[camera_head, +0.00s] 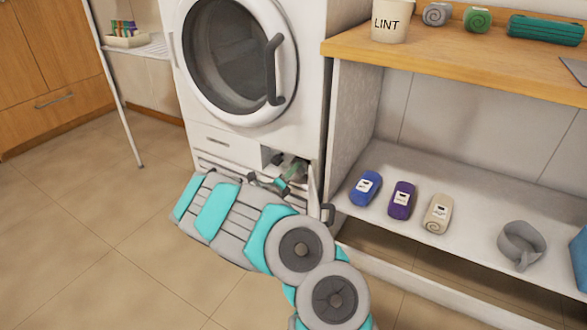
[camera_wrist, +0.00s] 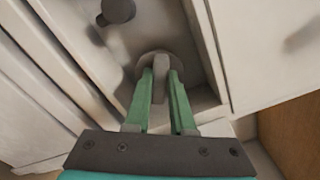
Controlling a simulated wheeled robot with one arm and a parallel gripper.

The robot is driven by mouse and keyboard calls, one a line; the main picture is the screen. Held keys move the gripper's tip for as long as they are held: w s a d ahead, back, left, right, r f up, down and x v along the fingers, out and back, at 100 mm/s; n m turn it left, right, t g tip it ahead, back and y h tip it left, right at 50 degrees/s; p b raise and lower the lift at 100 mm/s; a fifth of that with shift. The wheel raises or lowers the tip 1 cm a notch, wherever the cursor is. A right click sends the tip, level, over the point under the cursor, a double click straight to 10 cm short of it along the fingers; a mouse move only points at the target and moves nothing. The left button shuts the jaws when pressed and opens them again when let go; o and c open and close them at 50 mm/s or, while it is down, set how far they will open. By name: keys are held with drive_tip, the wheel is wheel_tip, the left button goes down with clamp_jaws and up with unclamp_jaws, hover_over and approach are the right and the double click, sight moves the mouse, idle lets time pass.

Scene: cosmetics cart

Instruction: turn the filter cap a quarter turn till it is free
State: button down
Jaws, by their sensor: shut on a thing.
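The filter cap (camera_wrist: 153,59) is a round grey disc with a raised grip bar, set in the recess low on the white washing machine. In the wrist view my gripper (camera_wrist: 162,77) has its two green fingers on either side of the bar, shut on it. The bar stands roughly upright in that view. In the head view my gripper (camera_head: 289,174) reaches into the open recess at the machine's lower right, and the cap is too small and covered to make out clearly. The cap's lower part is hidden behind the fingers.
A dark round knob (camera_wrist: 117,11) sits left of the cap in the recess. The open white flap (camera_head: 313,188) stands close on the right of my gripper. Open tiled floor lies left.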

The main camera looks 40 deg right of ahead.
drive_tip(key=n, duration=0.5)
drive_tip(key=shift+w+f+n+p, duration=0.1)
drive_tip(key=shift+n+p, duration=0.2)
drive_tip(key=shift+n, duration=0.1)
idle(0.4)
drive_tip(key=c, duration=0.8)
unclamp_jaws()
drive_tip(key=shift+o, duration=0.2)
drive_tip(key=shift+a, duration=0.15)
drive_tip(key=v, duration=0.7)
drive_tip(key=shift+a, duration=0.25)
drive_tip(key=shift+s+a+f, duration=0.1)
drive_tip(key=shift+s, duration=0.1)
